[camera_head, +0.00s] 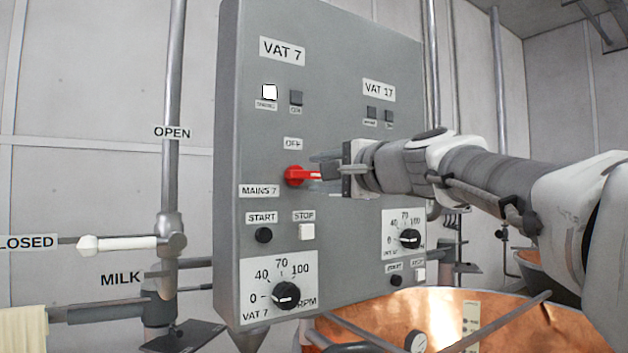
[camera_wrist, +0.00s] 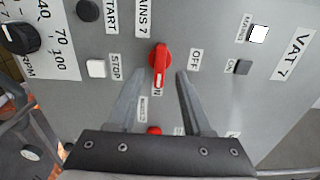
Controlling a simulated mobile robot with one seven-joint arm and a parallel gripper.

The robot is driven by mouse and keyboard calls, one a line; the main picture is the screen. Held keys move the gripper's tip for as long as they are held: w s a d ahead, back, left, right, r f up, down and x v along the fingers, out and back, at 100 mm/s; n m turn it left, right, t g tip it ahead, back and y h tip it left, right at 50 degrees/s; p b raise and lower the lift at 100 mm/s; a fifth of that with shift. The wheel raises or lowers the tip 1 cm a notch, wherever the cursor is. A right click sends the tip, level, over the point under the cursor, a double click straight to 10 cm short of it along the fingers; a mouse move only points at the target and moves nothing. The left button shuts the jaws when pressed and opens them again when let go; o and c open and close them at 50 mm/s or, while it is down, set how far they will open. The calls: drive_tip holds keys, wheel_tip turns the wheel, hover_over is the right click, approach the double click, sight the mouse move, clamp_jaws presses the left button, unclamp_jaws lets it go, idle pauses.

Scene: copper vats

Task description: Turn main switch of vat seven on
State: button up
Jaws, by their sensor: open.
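My gripper (camera_head: 322,168) is open in front of the panel, just right of the switch. In the wrist view its fingers are on either side of the handle's lower end, with gaps. The square VAT 7 indicator (camera_head: 269,91) is bright white; the one beside it is dark.
Below are the START button (camera_head: 263,235), STOP button (camera_head: 307,232) and RPM dial (camera_head: 286,295). VAT 17 controls (camera_head: 410,238) sit to the right, partly behind my arm. Another red part (camera_wrist: 153,130) shows near my palm. A copper vat (camera_head: 400,310) stands below; pipes are left.

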drive_tip(key=b+v, duration=0.1)
drive_tip(key=v, duration=1.2)
drive_tip(key=shift+b, duration=0.3)
drive_tip(key=shift+f, duration=0.1)
drive_tip(key=s+f+n+g+h, duration=0.2)
drive_tip(key=s+f+n+g, duration=0.1)
drive_tip(key=f, duration=0.8)
drive_tip(key=s+f+n+g+h, duration=0.2)
drive_tip(key=s+f, duration=0.1)
drive_tip(key=f, duration=0.8)
drive_tip(key=s+d+f+n+g+h, duration=0.2)
drive_tip(key=s+f, duration=0.4)
drive_tip(key=f, duration=0.3)
drive_tip(key=s+d+f+n+g+h+p, duration=0.1)
drive_tip(key=s+d+f+n+h, duration=0.3)
drive_tip(key=f, duration=0.6)
drive_tip(key=shift+s+f+g, duration=0.35)
drive_tip(key=shift+s+g, duration=0.35)
drive_tip(key=shift+s, duration=0.3)
drive_tip(key=shift+d, duration=0.15)
